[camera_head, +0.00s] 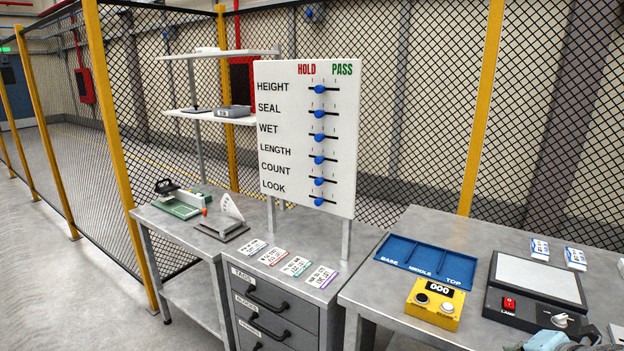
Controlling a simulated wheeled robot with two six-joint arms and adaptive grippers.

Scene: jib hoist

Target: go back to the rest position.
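My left gripper is not in view. At the bottom right edge a light blue and dark piece of what appears to be my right arm shows, cut off by the frame; no fingertips are visible. It is in front of the right bench (400,300), near the black lamp box (511,318). The white board (270,140) stands upright on two posts, with rows HEIGHT, SEAL, WET, LENGTH, COUNT and LOOK. Each row has a blue slider knob (319,113) near the middle of its track, between HOLD and PASS.
On the right bench are a blue tray (425,258) marked BASE, MIDDLE, TOP, a yellow counter box (434,303) and white cards (540,248). Cards lie on the drawer cabinet (275,310). A green device (180,203) stands left. Mesh fencing (415,90) closes the back.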

